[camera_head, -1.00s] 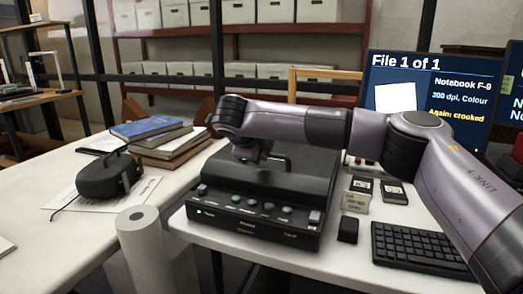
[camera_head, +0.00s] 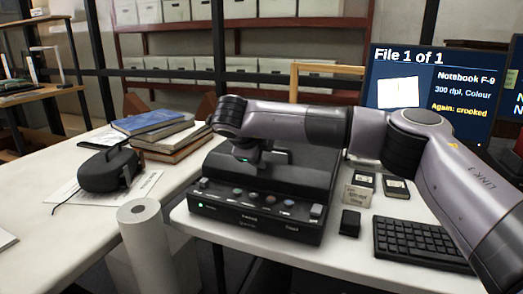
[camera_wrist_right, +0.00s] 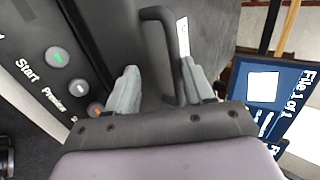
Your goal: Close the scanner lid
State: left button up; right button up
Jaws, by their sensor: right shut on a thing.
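The black scanner (camera_head: 250,222) stands on the white desk with a row of buttons along its front. Its dark lid (camera_head: 306,172) lies low over the body; I cannot tell whether it sits fully flush. My right gripper (camera_head: 247,158) points down at the lid from above. In the right wrist view the lid's dark bar handle (camera_wrist_right: 160,45) runs between the two grey fingers of the right gripper (camera_wrist_right: 163,88), which is shut on it. The arm and wrist hide part of the lid and handle in the head view. My left gripper is not in view.
A keyboard (camera_head: 420,243), a small black block (camera_head: 349,223) and a small card (camera_head: 357,198) are right of the scanner. A monitor (camera_head: 425,90) stands behind. Stacked books (camera_head: 160,130) and a black headset-like object (camera_head: 108,170) lie on the left table. A white roll (camera_head: 143,245) stands in front.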

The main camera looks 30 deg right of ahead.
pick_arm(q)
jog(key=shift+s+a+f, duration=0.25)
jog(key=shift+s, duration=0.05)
pick_arm(e)
jog(key=v, duration=0.7)
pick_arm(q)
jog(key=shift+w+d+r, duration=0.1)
